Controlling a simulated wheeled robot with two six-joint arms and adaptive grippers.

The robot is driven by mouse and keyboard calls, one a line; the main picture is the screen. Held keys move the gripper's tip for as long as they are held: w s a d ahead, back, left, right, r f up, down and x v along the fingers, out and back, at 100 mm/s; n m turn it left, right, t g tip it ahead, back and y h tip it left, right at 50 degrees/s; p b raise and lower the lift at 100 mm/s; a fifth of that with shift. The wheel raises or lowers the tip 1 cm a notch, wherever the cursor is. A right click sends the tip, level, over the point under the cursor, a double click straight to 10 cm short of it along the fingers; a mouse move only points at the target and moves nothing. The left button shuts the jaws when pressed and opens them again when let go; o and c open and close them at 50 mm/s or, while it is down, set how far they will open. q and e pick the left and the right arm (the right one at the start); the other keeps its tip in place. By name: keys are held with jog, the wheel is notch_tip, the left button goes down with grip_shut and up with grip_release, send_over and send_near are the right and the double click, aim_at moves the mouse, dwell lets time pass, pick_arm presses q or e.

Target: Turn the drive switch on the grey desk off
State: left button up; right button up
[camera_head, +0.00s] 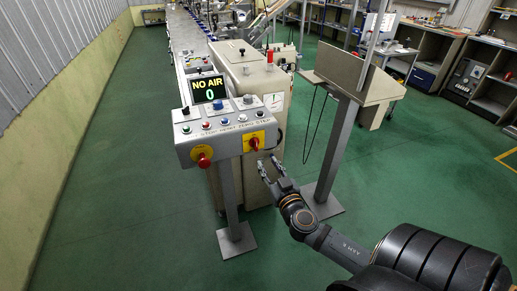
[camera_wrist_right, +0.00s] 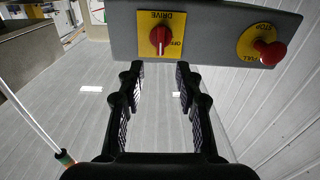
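The drive switch (camera_head: 255,143) is a red rotary knob on a yellow plate at the right of the grey desk's (camera_head: 213,142) front panel. In the right wrist view the red knob (camera_wrist_right: 159,36) has a white mark pointing down the picture, and the plate reads DRIVE and OFF, upside down. OFF is to the right of the knob. My right gripper (camera_head: 269,165) is open and empty, just in front of and below the switch. In the wrist view its fingertips (camera_wrist_right: 157,72) lie on either side below the knob, apart from it. My left gripper is not in view.
A red stop button (camera_head: 203,160) on yellow sits at the panel's left; it also shows in the wrist view (camera_wrist_right: 270,52). Small buttons and a NO AIR display (camera_head: 208,90) are above. A beige cabinet (camera_head: 262,90) stands behind, and a post-mounted stand (camera_head: 338,145) to the right.

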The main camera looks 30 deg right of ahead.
aim_at(257, 146)
jog(key=p+x, duration=0.3)
jog(key=x, duration=0.6)
jog(key=shift+w, duration=0.35)
grip_shut()
